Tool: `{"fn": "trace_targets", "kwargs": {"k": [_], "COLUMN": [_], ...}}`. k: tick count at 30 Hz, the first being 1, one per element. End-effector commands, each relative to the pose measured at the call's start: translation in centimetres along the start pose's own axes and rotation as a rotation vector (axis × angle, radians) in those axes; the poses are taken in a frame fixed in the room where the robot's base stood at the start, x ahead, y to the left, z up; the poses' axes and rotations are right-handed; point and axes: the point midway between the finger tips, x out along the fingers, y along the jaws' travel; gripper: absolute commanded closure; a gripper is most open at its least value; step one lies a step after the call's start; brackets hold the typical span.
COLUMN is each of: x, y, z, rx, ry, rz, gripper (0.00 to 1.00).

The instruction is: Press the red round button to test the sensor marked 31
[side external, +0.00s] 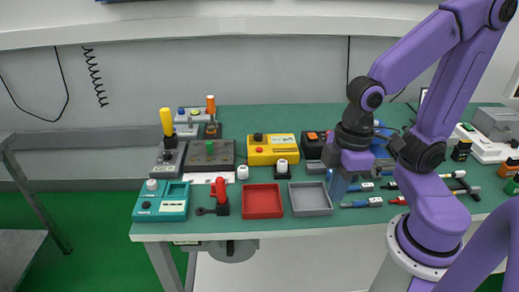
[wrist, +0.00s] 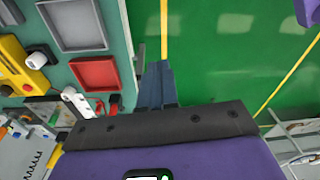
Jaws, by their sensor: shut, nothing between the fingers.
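A yellow box (side external: 272,150) stands on the green table, with a black knob on top and a small red round button (side external: 259,150) on its face. Part of the yellow box (wrist: 14,62) also shows at the left edge of the wrist view. No marking 31 is legible in either view. My gripper (side external: 337,199) is shut and empty, pointing down to the right of the grey tray and well right of the yellow box. In the wrist view its closed fingers (wrist: 158,72) show against the green floor beside the table edge.
A teal box (side external: 161,203) and red-handled lever (side external: 220,193) stand left. Several pens (side external: 362,203) lie right of my gripper.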

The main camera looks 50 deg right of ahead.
Motion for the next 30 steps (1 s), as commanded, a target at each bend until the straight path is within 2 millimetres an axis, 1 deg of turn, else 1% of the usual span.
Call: {"fn": "trace_targets", "kwargs": {"k": [3,8,11,14,15,17,22,26,30], "x": [0.6,1.1,1.5,1.8,1.8,1.9,2.2,2.4,2.4], "y": [1.7,4.6,6.9,9.4,10.6,12.3,17.7,22.1,27.0], "z": [-2.7,-6.1,-8.0,-9.6,-10.2,-10.9,-12.3,-12.6,-11.9], "rx": [0.153,0.365,0.496,0.627,0.681,0.760,0.983,1.153,1.333], "ry": [0.061,0.154,0.214,0.275,0.301,0.339,0.449,0.535,0.631], "rz": [-0.014,-0.024,-0.025,-0.021,-0.018,-0.012,0.016,0.047,0.092], "gripper": [1.00,1.00,1.00,1.00,1.00,1.00,1.00,1.00,1.00]}}
